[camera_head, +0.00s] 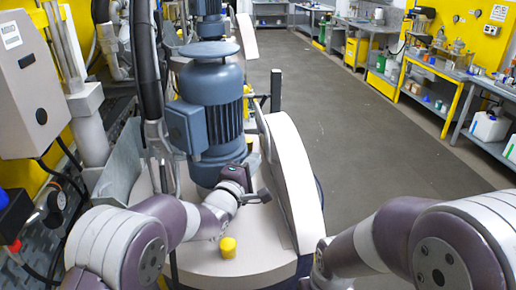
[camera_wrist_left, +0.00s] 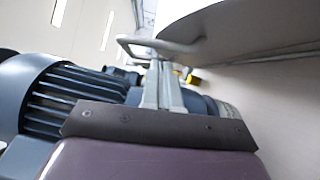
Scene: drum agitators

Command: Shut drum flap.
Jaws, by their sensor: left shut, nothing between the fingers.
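The drum flap (camera_head: 292,185) is a pale curved panel standing raised along the right side of the drum top (camera_head: 220,262). In the left wrist view the flap (camera_wrist_left: 235,25) fills the upper right, with a light grey loop handle (camera_wrist_left: 135,42) on it. My left gripper (camera_head: 264,195) is over the drum top, just left of the flap. In the left wrist view its fingers (camera_wrist_left: 161,68) are together and empty, their tips close to the handle; I cannot tell if they touch it. My right arm enters from the right, but its gripper is not visible.
A blue-grey motor (camera_head: 208,115) stands on the drum directly behind my left gripper. A yellow cap (camera_head: 228,247) sits on the drum top in front. A grey control box (camera_head: 30,85) is at the left. The floor (camera_head: 350,140) to the right is clear.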

